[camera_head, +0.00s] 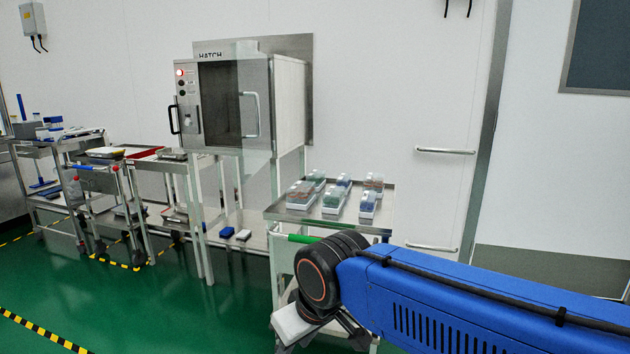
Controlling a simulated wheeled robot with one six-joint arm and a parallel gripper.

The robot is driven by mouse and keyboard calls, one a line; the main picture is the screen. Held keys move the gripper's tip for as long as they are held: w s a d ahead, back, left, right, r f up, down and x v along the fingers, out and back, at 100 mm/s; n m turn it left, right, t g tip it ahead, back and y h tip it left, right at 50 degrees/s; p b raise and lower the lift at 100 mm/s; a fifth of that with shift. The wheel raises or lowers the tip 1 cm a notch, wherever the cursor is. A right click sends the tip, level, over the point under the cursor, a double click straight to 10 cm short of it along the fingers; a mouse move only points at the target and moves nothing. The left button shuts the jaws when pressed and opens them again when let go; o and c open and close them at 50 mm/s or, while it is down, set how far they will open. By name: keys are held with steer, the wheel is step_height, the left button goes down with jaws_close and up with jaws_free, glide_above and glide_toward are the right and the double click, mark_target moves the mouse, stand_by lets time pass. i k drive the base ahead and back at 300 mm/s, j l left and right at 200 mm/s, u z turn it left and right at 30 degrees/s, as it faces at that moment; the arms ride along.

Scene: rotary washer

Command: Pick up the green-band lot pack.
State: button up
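Several small clear packs with coloured contents or bands stand in white trays on the steel cart's top (283,212) at the right. One pack at the front middle looks green (334,199); its band is too small to make out surely. Beside it are a reddish pack (301,195) on the left and a blue pack (367,205) on the right. Three more packs stand behind them. My gripper (318,342) is low at the bottom, in front of the cart and below its top, apart from the packs. Its fingertips are cut off by the frame's edge.
A steel hatch cabinet (287,105) with a red light stands at the wall behind. Other steel carts (100,180) with trays and bottles stand at the left. A green cart handle (302,238) is near my arm. The green floor (150,310) at lower left is clear.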

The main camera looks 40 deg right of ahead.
mark_target(318, 176)
steer(key=l+u, duration=0.15)
steer(key=l, duration=0.55)
steer(key=k+l+u, duration=0.2)
steer(key=l, duration=0.45)
steer(key=i, duration=0.1)
